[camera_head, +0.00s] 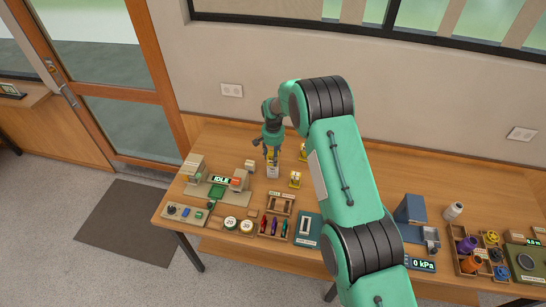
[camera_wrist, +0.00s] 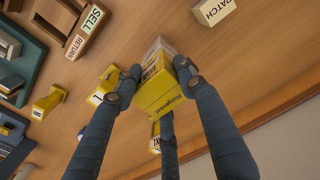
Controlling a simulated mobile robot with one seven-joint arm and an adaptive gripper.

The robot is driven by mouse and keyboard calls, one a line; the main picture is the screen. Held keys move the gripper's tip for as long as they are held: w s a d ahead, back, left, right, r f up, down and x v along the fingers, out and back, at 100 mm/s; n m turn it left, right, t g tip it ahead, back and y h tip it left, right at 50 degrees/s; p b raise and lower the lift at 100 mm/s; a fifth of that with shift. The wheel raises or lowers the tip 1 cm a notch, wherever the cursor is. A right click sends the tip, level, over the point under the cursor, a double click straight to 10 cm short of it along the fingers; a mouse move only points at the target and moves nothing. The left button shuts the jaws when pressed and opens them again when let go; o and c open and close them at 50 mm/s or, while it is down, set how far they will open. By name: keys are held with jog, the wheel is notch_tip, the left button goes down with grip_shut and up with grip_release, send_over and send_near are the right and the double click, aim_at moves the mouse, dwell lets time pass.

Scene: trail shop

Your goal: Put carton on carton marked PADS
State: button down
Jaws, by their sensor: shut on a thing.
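My gripper (camera_wrist: 155,80) is shut on a yellow carton (camera_wrist: 156,98) with dark print; its fingers press on its sides. In the head view my gripper (camera_head: 272,153) is over the left part of the table, with a pale carton (camera_head: 273,171) just below it. I cannot tell whether the held carton touches anything beneath. Other yellow cartons stand nearby: one beside the left finger (camera_wrist: 102,86), one farther left (camera_wrist: 47,103), and one partly hidden behind the fingers (camera_wrist: 155,137). I cannot read PADS on any carton.
A cream box marked PATCH (camera_wrist: 215,10) stands apart. A wooden tray marked SELL and RETURN (camera_wrist: 86,32) is near the cartons. The head view shows a yellow carton (camera_head: 295,180), an IDLE display (camera_head: 221,180) and a bare table stretch (camera_head: 225,142) near the wall.

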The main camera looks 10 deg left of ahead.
jog(key=shift+f, duration=0.15)
jog(key=c, duration=1)
grip_release()
jog(key=shift+c, duration=0.2)
jog(key=shift+r+b, duration=1.05)
jog(key=shift+r, duration=5.15)
